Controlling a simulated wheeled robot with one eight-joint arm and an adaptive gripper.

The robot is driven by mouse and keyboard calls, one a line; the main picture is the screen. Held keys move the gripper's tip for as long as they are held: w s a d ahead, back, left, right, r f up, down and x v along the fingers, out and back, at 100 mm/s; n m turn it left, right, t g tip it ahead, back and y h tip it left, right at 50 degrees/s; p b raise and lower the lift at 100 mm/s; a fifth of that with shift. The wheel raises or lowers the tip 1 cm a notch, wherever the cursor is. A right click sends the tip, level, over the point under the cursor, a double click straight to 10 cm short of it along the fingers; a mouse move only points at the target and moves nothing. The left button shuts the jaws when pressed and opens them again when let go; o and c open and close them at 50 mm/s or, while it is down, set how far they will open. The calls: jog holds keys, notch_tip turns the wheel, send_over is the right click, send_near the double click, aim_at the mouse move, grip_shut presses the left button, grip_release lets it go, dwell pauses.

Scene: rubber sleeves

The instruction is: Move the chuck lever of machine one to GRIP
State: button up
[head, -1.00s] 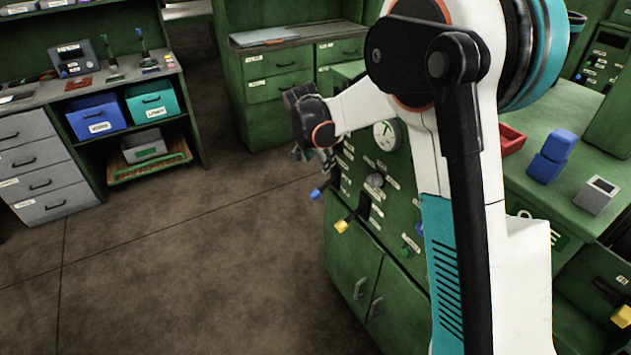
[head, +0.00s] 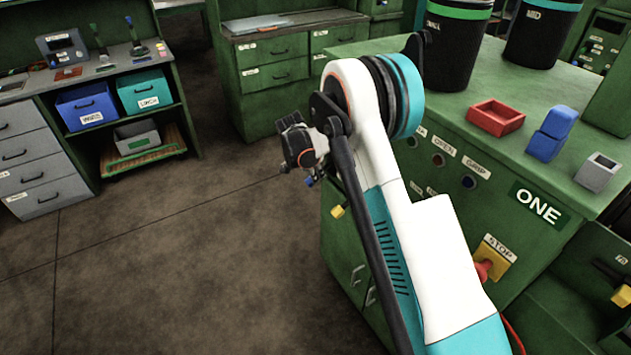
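Machine one is the green cabinet (head: 520,235) with the "ONE" sign (head: 537,206). Two levers stick out from its front panel on the left: one with a yellow handle (head: 338,211) and one with a blue tip (head: 309,181). Their labels are hidden behind my arm, so I cannot tell which is the chuck lever or how it is set. My gripper (head: 300,158) is at the panel's left side, just above the blue tip and up and left of the yellow handle. Its fingers are too small and dark to show whether they are open or touching the blue tip.
Machine one's top carries a red tray (head: 495,117), blue blocks (head: 551,134), a grey box (head: 597,172) and black bins (head: 455,45). A red stop button (head: 484,268) is on its side. A workbench (head: 120,62) stands at left. The floor between is clear.

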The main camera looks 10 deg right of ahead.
jog(key=b+x, duration=0.1)
jog(key=x, duration=0.4)
jog(key=shift+w+d+f+b, duration=0.1)
jog(key=shift+w+f+b, duration=0.05)
jog(key=shift+f+b, duration=0.2)
jog(key=shift+c, duration=0.4)
